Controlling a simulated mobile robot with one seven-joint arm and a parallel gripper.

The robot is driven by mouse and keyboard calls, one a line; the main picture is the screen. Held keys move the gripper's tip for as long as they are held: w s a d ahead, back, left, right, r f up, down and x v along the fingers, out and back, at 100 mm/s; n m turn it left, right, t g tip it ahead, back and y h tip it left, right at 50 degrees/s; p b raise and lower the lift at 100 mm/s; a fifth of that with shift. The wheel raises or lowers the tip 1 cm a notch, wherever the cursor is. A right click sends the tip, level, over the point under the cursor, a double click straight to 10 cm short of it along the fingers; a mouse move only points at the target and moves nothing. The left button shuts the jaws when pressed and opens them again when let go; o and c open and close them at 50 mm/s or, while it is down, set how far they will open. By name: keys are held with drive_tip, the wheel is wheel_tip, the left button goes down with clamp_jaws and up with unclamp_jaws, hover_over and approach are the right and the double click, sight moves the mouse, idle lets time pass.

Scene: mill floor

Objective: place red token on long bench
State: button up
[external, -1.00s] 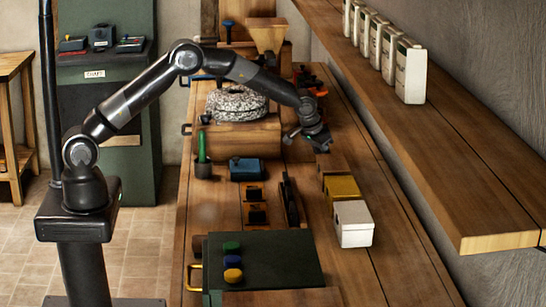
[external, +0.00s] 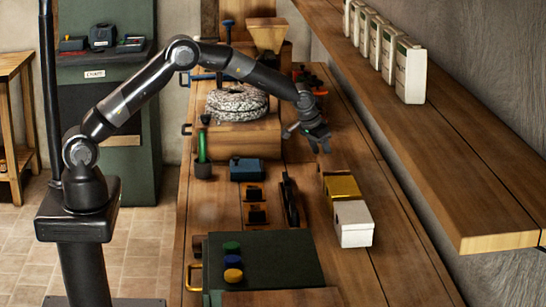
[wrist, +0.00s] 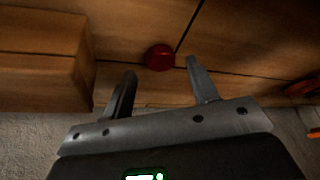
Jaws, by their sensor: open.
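The red token (wrist: 160,57) is a small, glossy red disc on a wooden surface in the wrist view. It lies just beyond and between the fingertips of my gripper (wrist: 160,68), apart from both. I cannot make the token out in the external view. There, my gripper (external: 319,147) is open and empty, pointing down over the right side of the long wooden bench (external: 358,275).
A wooden block (wrist: 40,68) stands left of the fingers in the wrist view. A yellow box (external: 342,186) and a white box (external: 353,223) stand nearer on the bench. A wooden shelf (external: 440,160) with white cartons overhangs at right.

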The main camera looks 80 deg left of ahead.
drive_tip(key=s+d+r+m, duration=0.1)
drive_tip(key=s+d+r, duration=0.2)
drive_tip(key=s+r, duration=0.55)
drive_tip(key=s+d+r, duration=0.4)
drive_tip(key=s+r, duration=0.1)
drive_tip(key=r, duration=0.6)
drive_tip(key=s+d+r+m, duration=0.1)
drive_tip(key=s+d+r, duration=0.15)
drive_tip(key=s, duration=0.35)
drive_tip(key=s+d+r+m, duration=0.1)
drive_tip(key=s+d+r, duration=0.15)
drive_tip(key=s, duration=0.35)
drive_tip(key=s+d+f+m+h, duration=0.1)
drive_tip(key=s+d, duration=0.1)
drive_tip(key=s, duration=1.1)
drive_tip(key=s+d+f+m+t+h, duration=0.1)
drive_tip(key=s+d+f+m, duration=0.1)
drive_tip(key=s, duration=1)
drive_tip(key=shift+s+d+t, duration=0.3)
drive_tip(key=shift+s+d, duration=0.1)
drive_tip(key=shift+d, duration=0.1)
